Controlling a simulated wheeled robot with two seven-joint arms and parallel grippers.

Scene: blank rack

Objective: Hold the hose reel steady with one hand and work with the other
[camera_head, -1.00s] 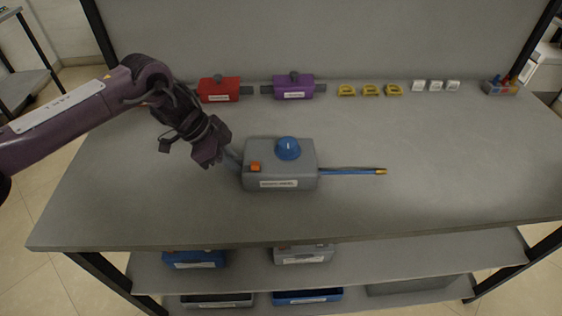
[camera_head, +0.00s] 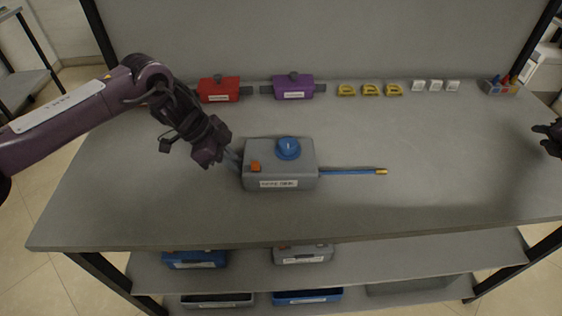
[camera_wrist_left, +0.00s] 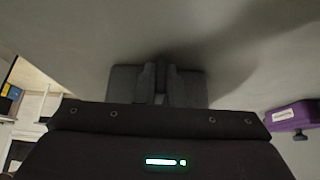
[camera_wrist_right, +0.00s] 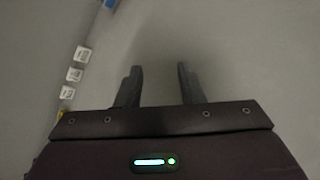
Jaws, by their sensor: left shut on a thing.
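The hose reel is a grey box (camera_head: 281,179) with a blue knob (camera_head: 288,148), an orange button (camera_head: 255,165) and a label on its front. A blue hose (camera_head: 350,172) with a brass-coloured tip sticks out of its right side along the table. My left gripper (camera_head: 222,158) is at the box's left side, shut on a grey handle-like part there; the fingers (camera_wrist_left: 159,84) look close together on a dark grey piece in the left wrist view. My right gripper (camera_head: 553,137) is at the far right edge of the head view; in the right wrist view (camera_wrist_right: 160,85) its fingers are apart and empty.
Along the table's back stand a red box (camera_head: 219,91), a purple box (camera_head: 292,88), several yellow pieces (camera_head: 370,90), several white blocks (camera_head: 435,86) and a multi-coloured bin (camera_head: 499,88). Shelves below hold bins (camera_head: 195,259). The table's right half (camera_head: 450,160) is clear.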

